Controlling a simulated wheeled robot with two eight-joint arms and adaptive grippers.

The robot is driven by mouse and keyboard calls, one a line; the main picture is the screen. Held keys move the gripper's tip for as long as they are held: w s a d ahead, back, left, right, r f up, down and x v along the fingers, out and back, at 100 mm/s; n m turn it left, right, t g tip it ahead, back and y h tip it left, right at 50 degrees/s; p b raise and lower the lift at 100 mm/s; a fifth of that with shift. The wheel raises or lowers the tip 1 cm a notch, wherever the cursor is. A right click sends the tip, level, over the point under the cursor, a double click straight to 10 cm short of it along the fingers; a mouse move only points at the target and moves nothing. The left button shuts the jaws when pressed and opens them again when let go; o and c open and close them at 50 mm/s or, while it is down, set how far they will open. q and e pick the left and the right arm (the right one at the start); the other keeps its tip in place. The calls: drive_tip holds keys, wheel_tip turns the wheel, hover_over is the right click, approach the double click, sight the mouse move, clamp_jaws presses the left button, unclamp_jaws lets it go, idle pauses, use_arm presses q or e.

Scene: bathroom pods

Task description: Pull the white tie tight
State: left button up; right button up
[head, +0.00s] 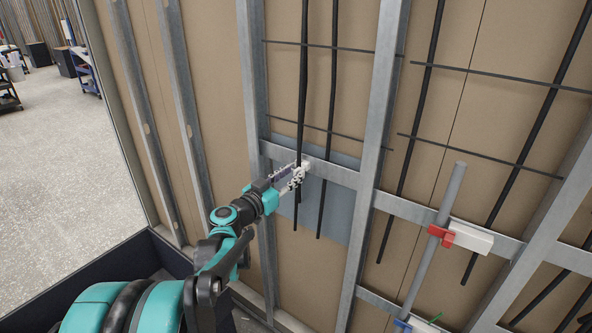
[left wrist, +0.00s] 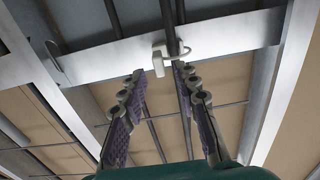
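The white tie (left wrist: 158,62) is at the metal crossbar in the left wrist view. Its pale block-like head sits in front of the bar, and a thin loop shows around a dark rod (left wrist: 171,25) with a gap on the right side. In the head view the tie's spot is largely covered by my gripper. My left gripper (left wrist: 159,71) is open, with its two purple-padded fingers apart on either side of the tie's head. In the head view, my left gripper (head: 297,175) is at the crossbar beside the dark rod. My right gripper is not in view.
The metal crossbar (head: 338,173) runs between upright studs (head: 371,150). Dark vertical rods and thin horizontal rods (head: 340,47) cross the wall. A grey pipe (head: 433,240) with a red clamp (head: 440,236) stands to the right. Open floor (head: 60,150) lies at the left.

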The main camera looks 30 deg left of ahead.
sight(294, 172)
use_arm(q)
drive_tip(key=w, duration=0.2)
drive_tip(key=shift+w+f, duration=0.1)
drive_tip(key=shift+w, duration=0.25)
drive_tip(key=shift+w+d, duration=0.1)
drive_tip(key=shift+w, duration=0.3)
clamp_jaws()
